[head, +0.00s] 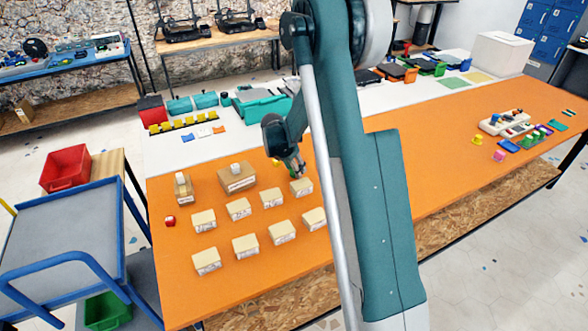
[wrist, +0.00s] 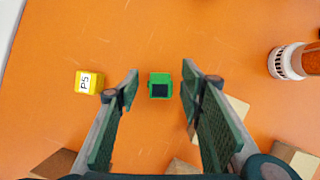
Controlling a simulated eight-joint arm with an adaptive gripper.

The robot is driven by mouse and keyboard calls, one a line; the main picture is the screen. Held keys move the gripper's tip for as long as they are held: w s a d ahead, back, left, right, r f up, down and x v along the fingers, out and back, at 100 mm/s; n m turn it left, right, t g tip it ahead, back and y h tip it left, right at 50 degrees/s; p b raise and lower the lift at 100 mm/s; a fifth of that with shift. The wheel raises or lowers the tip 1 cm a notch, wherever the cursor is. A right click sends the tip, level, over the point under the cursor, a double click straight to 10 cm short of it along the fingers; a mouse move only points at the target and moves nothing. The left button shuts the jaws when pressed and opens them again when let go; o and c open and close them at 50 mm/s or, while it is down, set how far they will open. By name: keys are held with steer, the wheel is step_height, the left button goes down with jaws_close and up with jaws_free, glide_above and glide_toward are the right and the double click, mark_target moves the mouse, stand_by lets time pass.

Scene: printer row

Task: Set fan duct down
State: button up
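A small green block with a dark square face (wrist: 160,86), which looks like the fan duct, lies on the orange table between my fingers in the wrist view. A gap shows on both sides of it, and neither finger touches it. My gripper (wrist: 160,80) is open, pointing down. In the head view my gripper (head: 297,166) is low over the table behind the tan boxes, with the green block (head: 292,175) partly hidden by it. A yellow block labelled P5 (wrist: 88,82) lies to its left in the wrist view.
Several tan boxes (head: 239,208) stand in rows near the gripper, the closest (head: 301,187) just in front. A white and brown cylinder (wrist: 290,61) is at the right in the wrist view. The orange table's left front (head: 180,285) is bare.

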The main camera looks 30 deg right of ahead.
steer(key=p+v, duration=0.1)
steer(key=v, duration=1.1)
steer(key=shift+p, duration=0.35)
steer(key=shift+a+r, duration=0.1)
steer(key=shift+r, duration=0.1)
stand_by(0.3)
steer(key=s+a+r+m+t+y, duration=0.1)
steer(key=s+a+r+m, duration=0.4)
steer(key=s+r, duration=0.4)
steer(key=s+a+r+m+t+y, duration=0.1)
steer(key=s+a+r+m+t, duration=0.1)
steer(key=s+a+r+m, duration=0.5)
steer(key=s+a+m, duration=0.2)
steer(key=s+m, duration=0.1)
steer(key=s, duration=0.5)
steer(key=s+a+r+m+t+y, duration=0.1)
steer(key=s+m, duration=0.3)
steer(key=s, duration=0.5)
steer(key=s+a+r+m+t+y, duration=0.1)
steer(key=s+a+m, duration=0.1)
steer(key=s, duration=0.6)
steer(key=shift+s+a+r+m, duration=0.2)
steer(key=shift+a+m, duration=0.15)
steer(key=shift+m, duration=0.45)
